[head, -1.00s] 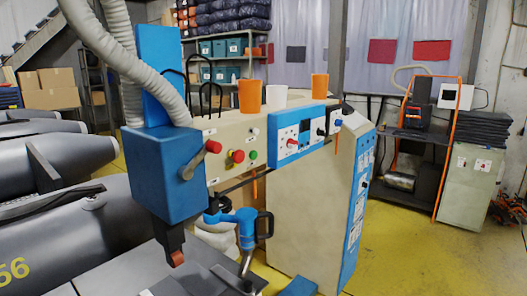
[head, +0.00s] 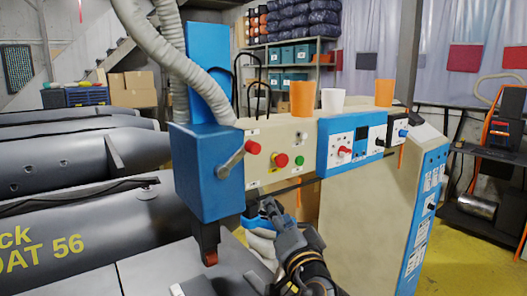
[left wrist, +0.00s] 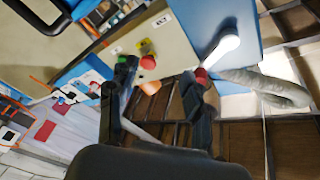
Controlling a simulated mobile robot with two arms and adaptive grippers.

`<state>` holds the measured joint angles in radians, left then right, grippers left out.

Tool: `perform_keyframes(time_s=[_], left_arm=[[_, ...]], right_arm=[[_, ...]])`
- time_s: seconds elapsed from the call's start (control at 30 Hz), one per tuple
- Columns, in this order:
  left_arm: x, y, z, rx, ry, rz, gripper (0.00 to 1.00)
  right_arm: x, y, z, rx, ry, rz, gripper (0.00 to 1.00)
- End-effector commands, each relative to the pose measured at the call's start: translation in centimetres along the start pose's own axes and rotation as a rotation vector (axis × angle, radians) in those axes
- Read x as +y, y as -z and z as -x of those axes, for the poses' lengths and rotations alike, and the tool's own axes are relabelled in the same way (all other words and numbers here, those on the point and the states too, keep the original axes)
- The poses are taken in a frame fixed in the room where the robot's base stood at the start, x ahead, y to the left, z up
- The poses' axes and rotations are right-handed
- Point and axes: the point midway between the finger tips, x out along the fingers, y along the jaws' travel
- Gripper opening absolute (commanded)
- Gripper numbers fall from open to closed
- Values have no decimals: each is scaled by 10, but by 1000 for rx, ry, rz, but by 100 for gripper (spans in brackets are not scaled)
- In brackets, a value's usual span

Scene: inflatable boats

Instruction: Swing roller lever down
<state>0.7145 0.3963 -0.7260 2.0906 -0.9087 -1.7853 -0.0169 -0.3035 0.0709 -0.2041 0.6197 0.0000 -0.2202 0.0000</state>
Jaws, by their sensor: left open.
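The roller lever (head: 232,161) is a grey metal bar with a red knob on the side of the machine's blue head (head: 207,185). It slopes up to the right. In the left wrist view the lever (left wrist: 222,48) lies just past the right fingertip, its red knob close to that tip. My left gripper (head: 268,207) is below and right of the lever in the head view. In the left wrist view its fingers (left wrist: 158,74) are spread with nothing held between them. Whether a finger touches the knob cannot be told. My right gripper is not in view.
The beige panel has a red mushroom button (head: 281,160) beside the lever. Cups, including an orange one (head: 302,98), stand on top. A blue control box (head: 350,142) is to the right. Grey boat tubes (head: 80,235) fill the left. A grey hose (head: 170,60) hangs above.

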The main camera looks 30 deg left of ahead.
Motion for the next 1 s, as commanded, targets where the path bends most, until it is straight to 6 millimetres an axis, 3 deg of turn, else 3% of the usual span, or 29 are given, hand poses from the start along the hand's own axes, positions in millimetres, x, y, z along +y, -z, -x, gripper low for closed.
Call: perform_keyframes(time_s=[0.03,0.1,0.2,0.43,0.8,1.0], left_arm=[[-25,12,1,17,71,28,50],[-48,22,4,28,142,57,50],[-69,29,7,36,201,83,50],[-82,33,-10,37,227,89,50],[-100,36,-85,36,225,88,50],[-105,36,-114,37,221,88,50]], right_arm=[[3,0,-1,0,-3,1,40],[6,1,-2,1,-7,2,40],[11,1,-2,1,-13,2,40],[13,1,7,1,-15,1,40],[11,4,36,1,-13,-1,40],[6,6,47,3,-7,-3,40]])
